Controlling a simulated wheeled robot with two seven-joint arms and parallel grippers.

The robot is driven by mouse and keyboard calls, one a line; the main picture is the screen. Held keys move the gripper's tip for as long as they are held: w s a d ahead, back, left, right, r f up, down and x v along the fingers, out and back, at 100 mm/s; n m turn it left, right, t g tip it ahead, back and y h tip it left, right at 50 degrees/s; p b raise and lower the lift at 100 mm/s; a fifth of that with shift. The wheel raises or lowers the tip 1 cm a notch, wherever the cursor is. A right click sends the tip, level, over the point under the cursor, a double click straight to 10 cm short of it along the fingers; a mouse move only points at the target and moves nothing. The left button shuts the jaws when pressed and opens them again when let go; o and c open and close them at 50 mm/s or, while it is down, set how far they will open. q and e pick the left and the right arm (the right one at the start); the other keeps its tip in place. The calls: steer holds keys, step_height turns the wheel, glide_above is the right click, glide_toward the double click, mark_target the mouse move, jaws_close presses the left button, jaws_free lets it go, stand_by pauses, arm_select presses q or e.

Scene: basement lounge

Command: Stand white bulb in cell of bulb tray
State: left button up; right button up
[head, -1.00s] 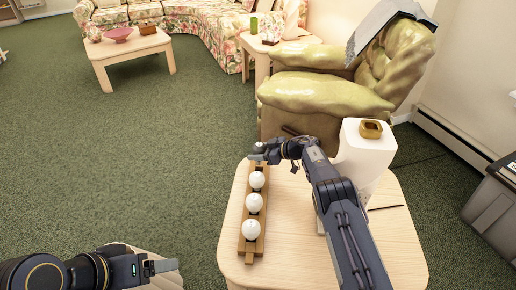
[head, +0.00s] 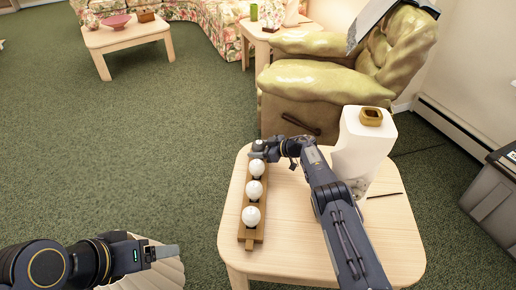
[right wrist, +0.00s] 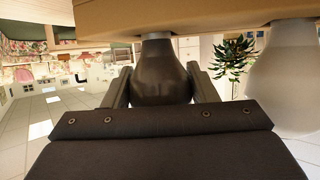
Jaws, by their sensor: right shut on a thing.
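The wooden bulb tray (head: 246,234) lies lengthwise on the light wood table, with three white bulbs (head: 251,215) standing in a row in it. My right gripper (head: 259,150) is at the tray's far end, shut on a bulb. In the right wrist view the held bulb (right wrist: 162,75) looks dark and sits between the two fingers, its neck meeting the tray's wooden face (right wrist: 190,15). How deep it sits in the cell is hidden. A neighbouring bulb (right wrist: 285,85) is beside it, apart. My left gripper (head: 165,251) is off the table at lower left; its opening is unclear.
A white vase-like stand (head: 362,150) with a small gold dish (head: 371,117) on top is right of my right forearm. A thin dark stick (head: 385,195) lies nearby. A green armchair (head: 335,85) stands behind the table (head: 300,258). The table's front is bare.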

steer(key=o, duration=1)
step_height(320, 180, up, 10)
steer(key=shift+f, duration=0.1)
